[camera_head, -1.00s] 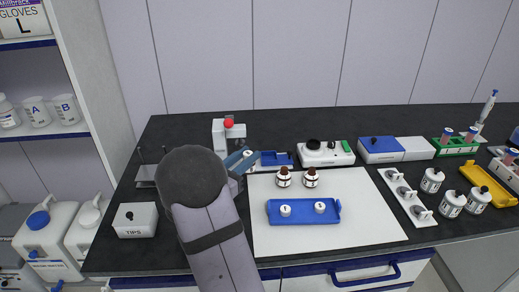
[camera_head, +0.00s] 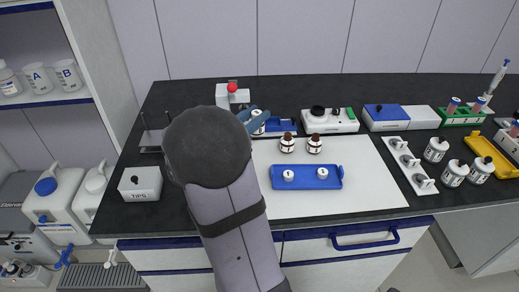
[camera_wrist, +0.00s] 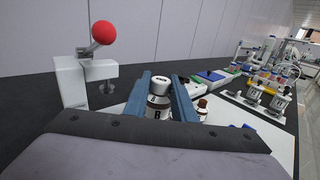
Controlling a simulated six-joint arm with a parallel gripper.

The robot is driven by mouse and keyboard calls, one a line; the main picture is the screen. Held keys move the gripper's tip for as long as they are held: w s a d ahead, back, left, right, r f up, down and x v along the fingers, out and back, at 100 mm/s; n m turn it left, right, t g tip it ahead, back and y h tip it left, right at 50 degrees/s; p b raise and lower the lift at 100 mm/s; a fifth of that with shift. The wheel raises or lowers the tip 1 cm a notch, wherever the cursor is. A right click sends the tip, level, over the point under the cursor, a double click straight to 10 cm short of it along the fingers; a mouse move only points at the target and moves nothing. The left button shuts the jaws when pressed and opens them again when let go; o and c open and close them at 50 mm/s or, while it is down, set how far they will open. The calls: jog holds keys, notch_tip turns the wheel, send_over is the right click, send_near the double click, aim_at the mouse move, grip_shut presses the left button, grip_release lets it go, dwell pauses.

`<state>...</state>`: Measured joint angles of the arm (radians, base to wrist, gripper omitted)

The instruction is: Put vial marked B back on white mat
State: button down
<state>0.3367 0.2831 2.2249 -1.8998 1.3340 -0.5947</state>
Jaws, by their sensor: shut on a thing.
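The vial marked B (camera_wrist: 157,107) has a white cap and a pale label with a black B. In the wrist view it stands between the blue fingers of my gripper (camera_wrist: 161,92), which is shut on it. In the head view my gripper (camera_head: 257,122) is partly behind my own arm, at the back left of the white mat (camera_head: 370,190). The vial there shows only as a small pale patch (camera_head: 259,127). The white mat lies on the dark bench, with its left part hidden by my arm.
Two brown bottles (camera_head: 287,143) (camera_head: 314,144) stand at the mat's back edge. A blue tray (camera_head: 306,184) with two white-topped items lies on the mat. A device with a red knob (camera_head: 232,88) stands behind my gripper.

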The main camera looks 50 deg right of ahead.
jog(key=shift+s+d+r, duration=0.55)
jog(key=shift+d+r, duration=0.05)
jog(key=shift+r, duration=0.15)
jog(key=shift+f+b, duration=0.35)
jog(key=shift+f, duration=4.65)
jog(key=shift+f, duration=0.2)
jog(key=c, duration=1.5)
grip_release()
jog(key=shift+r, duration=0.15)
